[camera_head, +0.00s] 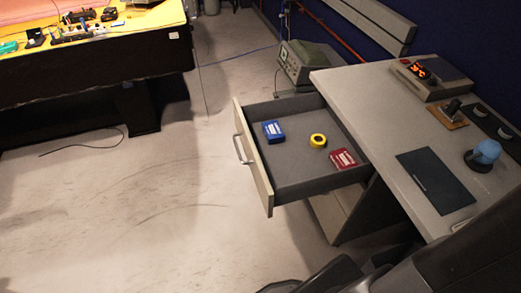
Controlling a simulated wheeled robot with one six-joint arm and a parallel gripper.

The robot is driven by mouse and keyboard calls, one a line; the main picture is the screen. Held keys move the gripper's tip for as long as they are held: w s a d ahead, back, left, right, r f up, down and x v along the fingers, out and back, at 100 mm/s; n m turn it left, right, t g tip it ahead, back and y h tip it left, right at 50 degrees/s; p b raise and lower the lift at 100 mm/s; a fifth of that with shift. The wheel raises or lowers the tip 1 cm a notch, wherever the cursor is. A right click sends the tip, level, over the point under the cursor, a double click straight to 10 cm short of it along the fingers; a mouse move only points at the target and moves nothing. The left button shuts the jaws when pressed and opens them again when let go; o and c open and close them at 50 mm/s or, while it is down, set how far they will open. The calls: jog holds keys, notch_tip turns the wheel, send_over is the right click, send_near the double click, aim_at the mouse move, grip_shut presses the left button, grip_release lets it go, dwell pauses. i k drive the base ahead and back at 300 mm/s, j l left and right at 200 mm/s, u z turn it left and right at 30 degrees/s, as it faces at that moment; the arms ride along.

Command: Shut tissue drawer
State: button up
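One drawer (290,182) of the grey-topped desk is pulled far out to the left. Its pale front panel (256,175) carries a metal bar handle (241,150) facing left. Inside the drawer lie a blue pack (273,132), a yellow ring-shaped roll (318,141) and a red pack (343,159), apart from each other. I cannot tell whether either pack holds tissues. I cannot make out my gripper anywhere in this view, and nothing touches the handle.
The desk top (375,110) holds a device with lit red digits (424,70), a dark flat pad (436,180) and a blue-topped object (485,154). A green-grey instrument (307,62) stands behind the drawer. Dark shapes fill the lower right.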

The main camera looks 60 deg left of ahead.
aim_at(290, 171)
jog(key=k+j+u, duration=0.15)
jog(key=j+u, duration=0.25)
jog(key=j, duration=0.25)
jog(key=j+u, duration=0.4)
jog(key=j, duration=0.2)
jog(key=k+j, duration=0.05)
